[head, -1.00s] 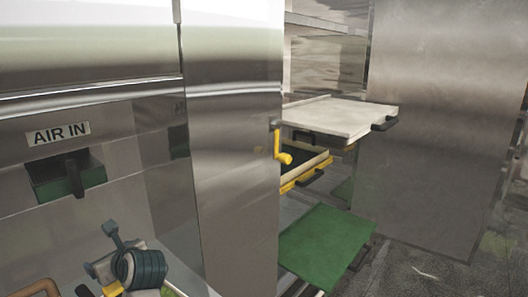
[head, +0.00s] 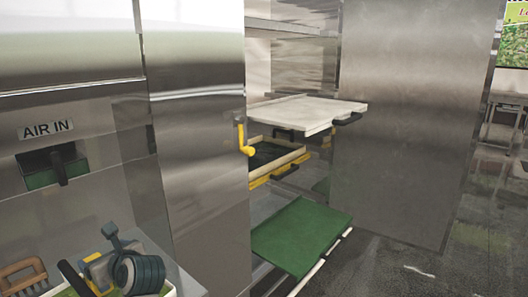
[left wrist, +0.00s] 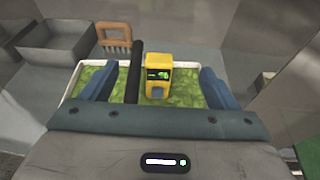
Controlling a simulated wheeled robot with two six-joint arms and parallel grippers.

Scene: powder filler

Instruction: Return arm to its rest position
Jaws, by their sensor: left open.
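My left gripper (left wrist: 156,80) is open in the left wrist view, its two blue fingers apart at the sides. Between the fingers, a yellow device (left wrist: 158,75) with a small dark screen and a dark upright bar (left wrist: 134,70) show over a white-rimmed tray (left wrist: 68,85) with green contents. I cannot tell whether the fingers touch anything. In the head view the left gripper (head: 118,258) shows at the bottom left as a dark teal shape over the tray, partly cut by the frame edge. My right gripper is in neither view.
A brown-handled brush (head: 22,278) lies left of the tray. A steel cabinet with an AIR IN label (head: 45,130) stands behind. To the right are a white-topped shelf (head: 308,112), a yellow-edged tray (head: 275,160) and a green panel (head: 300,235). Floor at the right is clear.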

